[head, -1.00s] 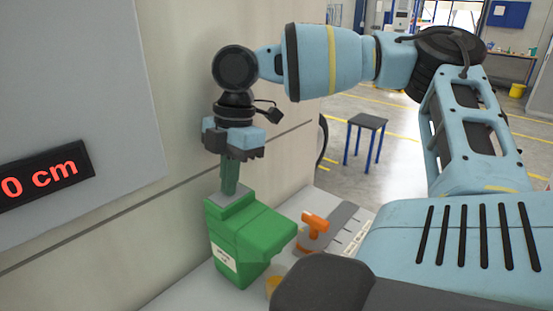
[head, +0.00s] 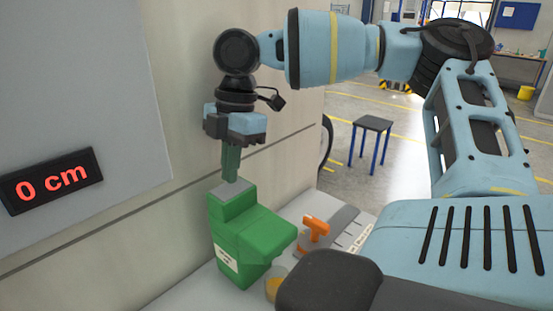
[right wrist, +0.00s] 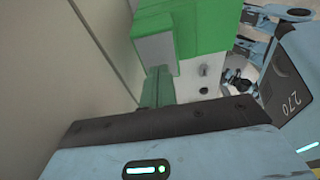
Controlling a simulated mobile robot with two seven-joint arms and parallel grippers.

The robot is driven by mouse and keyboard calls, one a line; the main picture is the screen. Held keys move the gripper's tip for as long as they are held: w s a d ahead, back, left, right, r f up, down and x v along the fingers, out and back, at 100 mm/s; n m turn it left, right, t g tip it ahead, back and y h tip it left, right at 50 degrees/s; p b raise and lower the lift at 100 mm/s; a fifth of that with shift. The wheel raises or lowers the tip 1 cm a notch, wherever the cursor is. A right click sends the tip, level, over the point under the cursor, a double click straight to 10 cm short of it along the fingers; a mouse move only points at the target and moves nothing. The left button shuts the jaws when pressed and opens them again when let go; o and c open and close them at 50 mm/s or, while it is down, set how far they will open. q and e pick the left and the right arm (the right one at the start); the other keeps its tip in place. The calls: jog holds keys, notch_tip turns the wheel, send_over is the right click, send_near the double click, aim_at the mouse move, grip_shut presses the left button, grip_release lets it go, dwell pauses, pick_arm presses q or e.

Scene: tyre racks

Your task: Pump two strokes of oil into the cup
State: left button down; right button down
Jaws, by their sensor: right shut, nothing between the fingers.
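The green oil pump (head: 247,240) stands on a pale shelf against the wall, with a grey plate (head: 226,192) on its top. My right gripper (head: 231,180) is shut and empty, pointing down. Its dark green fingertips are at or just above the plate; I cannot tell if they touch. The right wrist view also shows the pump (right wrist: 205,30) and the fingers (right wrist: 157,85). The cup (head: 276,271) stands below the pump's spout, with amber colour in it; my own dark arm part hides some of it. My left gripper is not in view.
An orange-handled tool (head: 315,228) lies right of the pump, beside a grey marked strip (head: 340,226). A display (head: 50,181) on the left reads 0 cm. A dark stool (head: 373,125) stands on the open floor behind. The wall is close behind the gripper.

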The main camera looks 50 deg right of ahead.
jog(key=shift+r+p, duration=0.3)
jog(key=shift+r, duration=0.95)
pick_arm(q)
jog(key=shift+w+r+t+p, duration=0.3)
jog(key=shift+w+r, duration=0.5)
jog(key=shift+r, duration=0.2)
pick_arm(e)
notch_tip(320, 180, up, 4)
jog(key=shift+f, duration=0.25)
